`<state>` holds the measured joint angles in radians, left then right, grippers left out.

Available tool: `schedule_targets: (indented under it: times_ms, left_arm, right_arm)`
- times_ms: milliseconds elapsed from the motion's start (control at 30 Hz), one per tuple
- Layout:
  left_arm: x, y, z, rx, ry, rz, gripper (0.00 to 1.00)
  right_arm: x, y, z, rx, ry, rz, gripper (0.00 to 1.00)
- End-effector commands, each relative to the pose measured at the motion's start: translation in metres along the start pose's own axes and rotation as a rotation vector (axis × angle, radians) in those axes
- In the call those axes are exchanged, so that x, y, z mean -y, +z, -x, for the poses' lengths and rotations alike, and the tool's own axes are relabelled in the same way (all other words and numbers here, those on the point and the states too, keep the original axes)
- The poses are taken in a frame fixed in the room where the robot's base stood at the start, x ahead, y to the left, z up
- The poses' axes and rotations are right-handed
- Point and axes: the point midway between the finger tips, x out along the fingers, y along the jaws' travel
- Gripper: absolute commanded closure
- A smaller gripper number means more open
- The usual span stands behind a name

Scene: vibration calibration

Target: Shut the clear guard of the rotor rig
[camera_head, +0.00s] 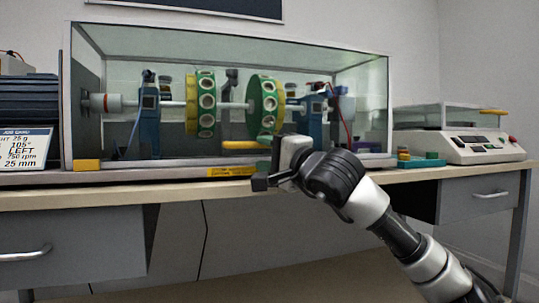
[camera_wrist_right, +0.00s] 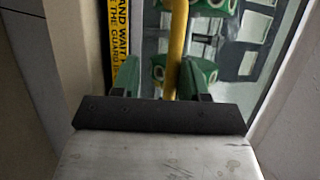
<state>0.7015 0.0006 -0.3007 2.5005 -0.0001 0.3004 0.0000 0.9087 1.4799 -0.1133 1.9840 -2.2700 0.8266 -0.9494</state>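The clear guard (camera_head: 330,65) is a glass-like box with a pale frame over the rotor rig. Its front pane comes down close to the base; I cannot tell whether a gap is left. Inside, two green-and-yellow discs (camera_head: 265,106) sit on a shaft between blue stands. A yellow handle bar (camera_head: 240,145) lies low at the guard's front. My right gripper (camera_head: 262,169) is just below and right of the bar. In the right wrist view, the bar (camera_wrist_right: 177,50) runs between its two green-padded, parted fingers (camera_wrist_right: 161,80); contact is not clear. My left gripper is out of view.
A bench (camera_head: 130,187) carries the rig, with a yellow warning label on the front edge. A job card (camera_head: 28,147) stands at the left. A scale-like instrument (camera_head: 465,143) with a clear cover and a small green tray (camera_head: 420,160) are at the right.

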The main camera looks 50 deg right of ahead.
Motion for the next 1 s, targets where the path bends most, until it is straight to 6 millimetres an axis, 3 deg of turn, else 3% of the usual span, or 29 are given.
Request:
schedule_targets:
  times_ms: [167, 600, 800, 1000]
  left_arm:
    - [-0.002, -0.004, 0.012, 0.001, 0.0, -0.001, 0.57]
    - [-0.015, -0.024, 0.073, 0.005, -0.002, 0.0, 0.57]
    - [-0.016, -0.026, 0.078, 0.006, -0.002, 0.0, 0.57]
    - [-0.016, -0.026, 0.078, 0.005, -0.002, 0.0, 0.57]
  right_arm:
    - [-0.005, -0.001, 0.011, -0.004, 0.004, 0.001, 0.59]
    - [-0.005, 0.001, 0.087, -0.003, -0.004, 0.002, 0.59]
    - [-0.001, 0.001, 0.106, 0.0, -0.002, 0.001, 0.59]
    - [0.001, 0.001, 0.109, 0.0, 0.0, 0.0, 0.59]
